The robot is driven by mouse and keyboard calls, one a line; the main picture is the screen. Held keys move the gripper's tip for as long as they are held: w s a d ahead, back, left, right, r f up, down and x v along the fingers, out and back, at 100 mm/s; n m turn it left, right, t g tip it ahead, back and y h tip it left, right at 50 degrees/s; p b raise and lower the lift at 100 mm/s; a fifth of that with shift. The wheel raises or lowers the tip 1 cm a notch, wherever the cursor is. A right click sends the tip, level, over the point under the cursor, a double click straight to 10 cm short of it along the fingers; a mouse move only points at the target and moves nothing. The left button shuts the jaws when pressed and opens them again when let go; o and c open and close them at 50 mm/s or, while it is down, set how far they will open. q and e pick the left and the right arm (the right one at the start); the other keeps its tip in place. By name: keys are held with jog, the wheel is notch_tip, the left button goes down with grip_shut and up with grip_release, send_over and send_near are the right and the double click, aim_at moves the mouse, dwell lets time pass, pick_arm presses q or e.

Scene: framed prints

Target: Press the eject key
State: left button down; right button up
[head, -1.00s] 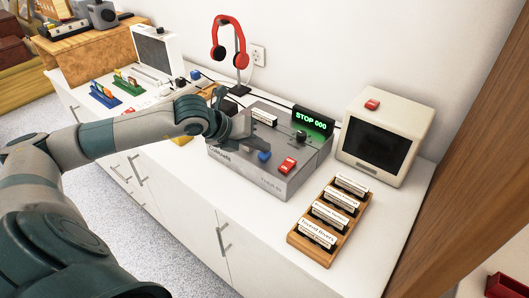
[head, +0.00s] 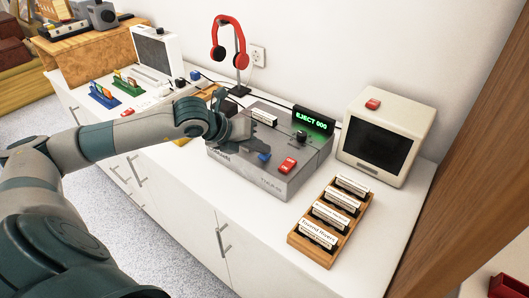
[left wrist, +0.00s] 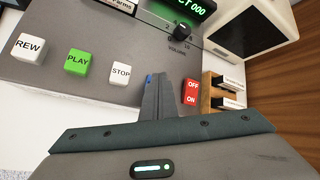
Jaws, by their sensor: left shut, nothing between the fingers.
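The grey tape deck (head: 300,165) stands on the white counter. Its green display (head: 312,121) reads "EJECT 000". A blue key (head: 264,156) is at its front, between the white STOP key (left wrist: 121,73) and the red OFF/ON switch (head: 287,165). In the left wrist view only a sliver of the blue key (left wrist: 149,78) shows past the fingertips; its label is hidden. My left gripper (left wrist: 158,78) is shut and empty, its tips at the blue key. Contact itself is hard to see. My right gripper is in neither view.
The green PLAY key (left wrist: 78,62) and white REW key (left wrist: 29,48) lie left of STOP. A volume knob (left wrist: 182,32) is beyond the fingers. A wooden cassette rack (head: 328,222) and a cream monitor (head: 385,135) stand to the right; red headphones (head: 229,42) hang behind.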

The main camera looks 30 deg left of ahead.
aim_at(261, 156)
pick_arm(q)
jog(key=shift+f, duration=0.15)
jog(key=shift+r, duration=0.2)
jog(key=shift+r+p, duration=0.4)
jog(key=shift+r, duration=0.7)
jog(key=shift+r+p, duration=0.95)
jog(key=shift+r, duration=1.55)
